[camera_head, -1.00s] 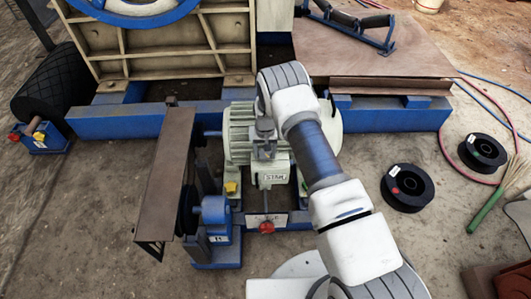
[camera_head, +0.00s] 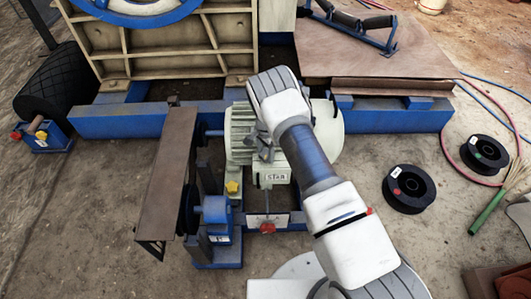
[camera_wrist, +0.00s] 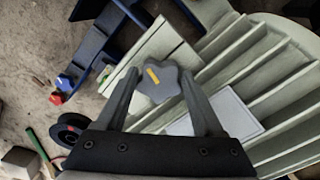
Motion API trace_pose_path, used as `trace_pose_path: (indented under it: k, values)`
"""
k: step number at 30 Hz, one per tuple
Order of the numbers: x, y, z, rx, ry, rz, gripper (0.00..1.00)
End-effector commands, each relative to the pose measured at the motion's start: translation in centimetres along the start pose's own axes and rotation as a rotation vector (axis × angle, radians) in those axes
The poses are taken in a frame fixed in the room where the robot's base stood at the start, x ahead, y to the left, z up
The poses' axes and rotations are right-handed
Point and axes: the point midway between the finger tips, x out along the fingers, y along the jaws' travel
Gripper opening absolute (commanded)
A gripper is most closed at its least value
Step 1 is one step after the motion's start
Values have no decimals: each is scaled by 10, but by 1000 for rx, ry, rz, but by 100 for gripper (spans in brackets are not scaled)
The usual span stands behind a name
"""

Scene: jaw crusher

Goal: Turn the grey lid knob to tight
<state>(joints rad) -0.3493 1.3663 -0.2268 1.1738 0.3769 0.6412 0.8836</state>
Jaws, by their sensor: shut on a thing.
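The grey lobed lid knob (camera_wrist: 160,88) with a yellow mark sits between my gripper's fingers (camera_wrist: 159,77) in the wrist view. My gripper is shut on the knob, with one finger on each side. In the head view my gripper (camera_head: 263,150) is over the top of the pale green motor's box (camera_head: 277,177), which has a "STAR" label. The knob itself is mostly hidden by my gripper there. I cannot tell how tight the knob is.
The ribbed motor (camera_head: 238,135) is close around my gripper. A brown belt guard (camera_head: 168,175) stands to the left. A yellow knob (camera_head: 233,188) and a red knob (camera_head: 267,228) are nearby. Black reels (camera_head: 408,188) lie on the open floor at right.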

Motion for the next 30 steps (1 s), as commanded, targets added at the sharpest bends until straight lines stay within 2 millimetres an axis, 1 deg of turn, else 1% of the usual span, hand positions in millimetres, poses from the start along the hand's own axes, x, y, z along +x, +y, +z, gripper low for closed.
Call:
trace_pose_path:
  k: [9,24,25,27,30]
  values:
    - [0,-1,0,110,1,0,13]
    - [0,-1,0,127,0,-1,13]
    - [0,-1,0,127,0,-1,71]
    - [0,-1,0,127,0,-1,83]
    - [0,-1,0,127,0,-1,99]
